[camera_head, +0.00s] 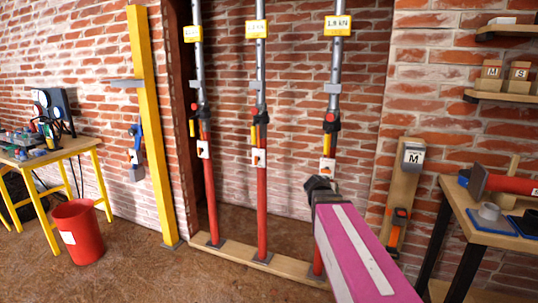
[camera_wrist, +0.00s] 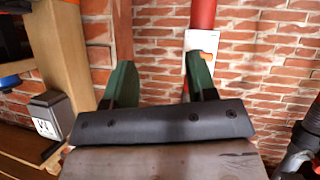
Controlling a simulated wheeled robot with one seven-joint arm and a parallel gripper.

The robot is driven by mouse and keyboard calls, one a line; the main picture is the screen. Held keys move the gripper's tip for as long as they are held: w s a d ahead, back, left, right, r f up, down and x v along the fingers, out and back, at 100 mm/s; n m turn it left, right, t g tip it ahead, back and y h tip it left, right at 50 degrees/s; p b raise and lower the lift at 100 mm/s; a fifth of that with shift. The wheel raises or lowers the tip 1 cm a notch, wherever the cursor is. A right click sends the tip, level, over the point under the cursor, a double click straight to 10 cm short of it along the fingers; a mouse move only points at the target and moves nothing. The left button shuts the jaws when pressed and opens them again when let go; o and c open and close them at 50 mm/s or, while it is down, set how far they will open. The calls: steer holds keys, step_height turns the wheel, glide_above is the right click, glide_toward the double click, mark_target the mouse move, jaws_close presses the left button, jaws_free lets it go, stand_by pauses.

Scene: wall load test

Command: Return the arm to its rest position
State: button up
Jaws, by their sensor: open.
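My arm reaches in from the lower right in the head view, with my gripper (camera_head: 320,186) at its far end in front of the rightmost red prop. In the wrist view my gripper (camera_wrist: 160,78) has its two green fingers spread apart, with only brick wall visible between them. A red prop (camera_wrist: 203,14) with a white tag stands behind the right finger; whether they touch cannot be told.
Three red-and-grey props, the rightmost (camera_head: 329,155) labelled 1.9 kN, stand on a wooden sill (camera_head: 235,254) in a brick recess. A yellow post (camera_head: 148,120), red bucket (camera_head: 81,231) and workbench (camera_head: 62,152) are left. A wooden board (camera_head: 401,190) and tool table (camera_head: 455,195) are right.

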steer(key=s+a+f+n+g+y, duration=0.2)
steer(key=s+a+f+g+y, duration=0.1)
steer(key=s+f, duration=0.7)
steer(key=s+a+f+n+g+y, duration=0.2)
steer(key=s+a+f+g+y, duration=0.2)
steer(key=s+f, duration=0.5)
step_height(320, 180, down, 2)
steer(key=a+g, duration=0.1)
steer(key=g, duration=0.1)
steer(key=shift+s+f+n+g, duration=0.15)
steer(key=shift+s+n+g, duration=0.25)
stand_by(1.0)
